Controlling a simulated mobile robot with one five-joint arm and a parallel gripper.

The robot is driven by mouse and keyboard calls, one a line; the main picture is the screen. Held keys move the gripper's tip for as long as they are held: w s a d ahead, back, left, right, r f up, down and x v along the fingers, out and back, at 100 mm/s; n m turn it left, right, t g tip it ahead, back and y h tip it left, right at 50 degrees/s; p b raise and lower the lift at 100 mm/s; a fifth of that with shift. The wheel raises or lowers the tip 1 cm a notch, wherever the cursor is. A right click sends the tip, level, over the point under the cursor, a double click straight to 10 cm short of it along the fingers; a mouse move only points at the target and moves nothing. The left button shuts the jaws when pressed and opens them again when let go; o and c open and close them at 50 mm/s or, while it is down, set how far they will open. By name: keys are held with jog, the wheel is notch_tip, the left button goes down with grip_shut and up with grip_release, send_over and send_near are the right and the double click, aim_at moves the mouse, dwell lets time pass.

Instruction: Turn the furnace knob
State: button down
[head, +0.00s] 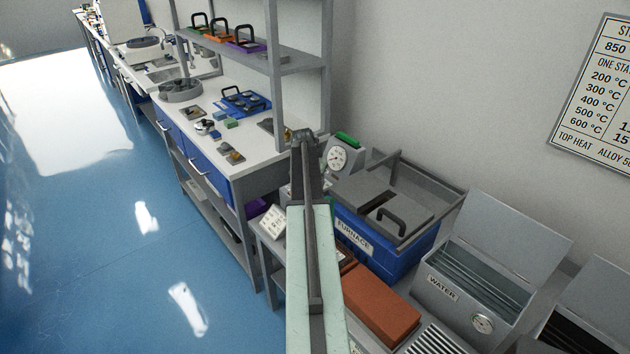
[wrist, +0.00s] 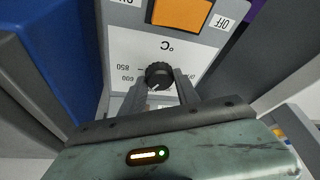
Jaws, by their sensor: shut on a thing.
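The furnace knob (wrist: 158,71) is a small black ridged dial on a pale panel (wrist: 128,45) in the wrist view. The panel appears upside down, with a °C mark, 600 and 850 labels, and an orange switch (wrist: 182,13) beside an OFF label. My gripper (wrist: 161,82) has its two grey fingers on either side of the knob and is shut on it. A short pale mark shows on the knob's face. In the head view my arm reaches forward to the left of the blue furnace (head: 385,252); the knob is hidden there.
A brick-red block (head: 382,303) and a grey WATER tank (head: 470,295) with a raised lid are at the right. A workbench (head: 262,170) with a shelf stands at the back left. The blue floor (head: 110,220) is clear.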

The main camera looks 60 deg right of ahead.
dwell(0.4)
jog(key=c, duration=0.9)
grip_release()
jog(key=p+v, duration=0.7)
jog(key=shift+r, duration=0.45)
jog(key=shift+a, duration=0.1)
